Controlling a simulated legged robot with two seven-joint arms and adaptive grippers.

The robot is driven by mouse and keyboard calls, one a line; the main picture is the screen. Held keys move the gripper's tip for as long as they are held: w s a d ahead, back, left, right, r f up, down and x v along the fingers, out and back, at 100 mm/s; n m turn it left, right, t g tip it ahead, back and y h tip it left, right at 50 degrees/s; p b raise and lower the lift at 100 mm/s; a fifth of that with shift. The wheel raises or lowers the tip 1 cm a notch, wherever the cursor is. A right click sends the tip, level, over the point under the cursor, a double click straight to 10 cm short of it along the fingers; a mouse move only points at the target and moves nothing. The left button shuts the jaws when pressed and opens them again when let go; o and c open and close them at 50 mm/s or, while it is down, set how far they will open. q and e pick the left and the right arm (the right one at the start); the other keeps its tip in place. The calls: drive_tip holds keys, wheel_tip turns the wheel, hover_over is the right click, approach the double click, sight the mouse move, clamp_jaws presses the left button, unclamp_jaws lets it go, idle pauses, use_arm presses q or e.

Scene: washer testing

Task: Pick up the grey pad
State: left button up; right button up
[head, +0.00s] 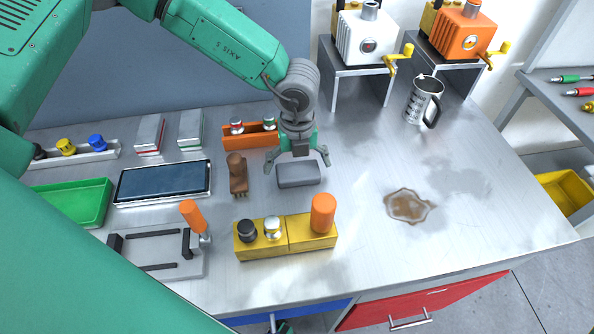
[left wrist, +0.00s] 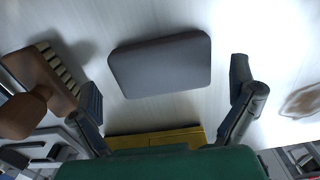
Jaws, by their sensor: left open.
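The grey pad (head: 298,174) lies flat on the metal table near the middle of the head view. It also shows in the left wrist view (left wrist: 160,64) as a dark rounded slab. My left gripper (head: 297,165) is open and points down above the pad, its fingers spread to the pad's left and right. In the left wrist view the fingers (left wrist: 168,100) frame the lower part of the pad, apart from it, with nothing between them. My right gripper does not show clearly enough to tell its state in the head view.
A brown brush (head: 238,174) stands close left of the pad. A yellow block (head: 288,236) with knobs and an orange cylinder (head: 322,213) is in front. An orange holder (head: 250,134) is behind. A brown spill (head: 409,206) lies to the right, with free table around it.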

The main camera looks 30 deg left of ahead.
sight(298, 169)
use_arm(q)
drive_tip(key=shift+d+f, duration=0.15)
drive_tip(key=shift+f, duration=0.35)
drive_tip(key=shift+d+f, duration=0.15)
drive_tip(key=shift+f, duration=0.35)
drive_tip(key=shift+a, duration=0.2)
drive_tip(key=c, duration=0.7)
drive_tip(key=shift+a, duration=0.15)
drive_tip(key=shift+c, duration=0.6)
drive_tip(key=shift+r, duration=0.15)
wheel_tip(298, 169, up, 10)
drive_tip(key=shift+f, duration=0.15)
